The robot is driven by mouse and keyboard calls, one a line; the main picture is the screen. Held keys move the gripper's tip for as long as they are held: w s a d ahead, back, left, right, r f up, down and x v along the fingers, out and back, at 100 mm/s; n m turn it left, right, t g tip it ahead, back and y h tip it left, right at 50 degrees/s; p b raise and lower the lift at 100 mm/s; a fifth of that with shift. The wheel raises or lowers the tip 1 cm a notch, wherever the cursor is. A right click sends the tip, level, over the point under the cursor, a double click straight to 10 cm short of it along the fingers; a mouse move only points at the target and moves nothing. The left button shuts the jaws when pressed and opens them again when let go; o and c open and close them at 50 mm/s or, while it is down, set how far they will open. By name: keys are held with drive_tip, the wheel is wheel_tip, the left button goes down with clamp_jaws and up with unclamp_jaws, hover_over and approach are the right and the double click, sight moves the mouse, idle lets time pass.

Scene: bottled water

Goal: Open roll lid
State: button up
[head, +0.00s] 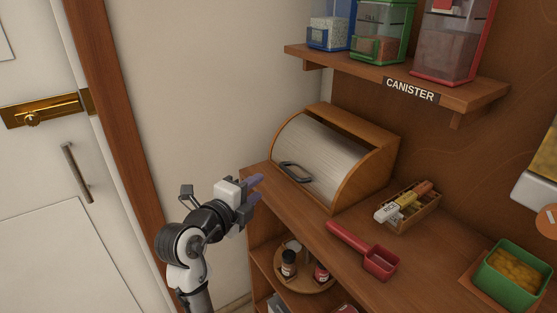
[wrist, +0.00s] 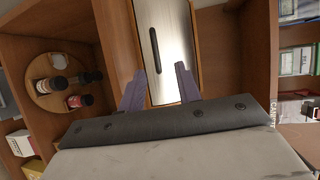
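The roll lid (head: 318,158) is a silvery curved shutter on a wooden box (head: 381,145) on the counter. It is down and covers the box's front. Its dark handle (head: 295,172) is near the lower edge; in the wrist view the handle (wrist: 155,50) shows as a dark bar on the lid (wrist: 172,30). My gripper (head: 259,189) is in front of and to the left of the box, apart from the handle. In the wrist view my gripper (wrist: 158,88) has its two purple fingers spread with nothing between them.
On the counter stand a red scoop (head: 380,263), a wooden tray (head: 422,216) with small packets, and a green container (head: 510,276). A canister shelf (head: 465,94) hangs above. Below the counter, a round turntable (head: 312,286) holds small bottles. A wooden door frame (head: 112,120) is at left.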

sight(289, 174)
drive_tip(key=shift+m+g+h, duration=0.3)
drive_tip(key=shift+m+g, duration=0.1)
drive_tip(key=shift+m, duration=0.2)
drive_tip(key=p+x, duration=0.1)
drive_tip(key=x, duration=0.4)
drive_tip(key=p+x, duration=0.1)
drive_tip(key=x, duration=0.3)
drive_tip(key=f+p+x, duration=0.1)
drive_tip(key=p+x, duration=0.1)
drive_tip(key=x, duration=0.3)
drive_tip(key=shift+d, duration=0.5)
drive_tip(key=shift+c, duration=0.3)
clamp_jaws()
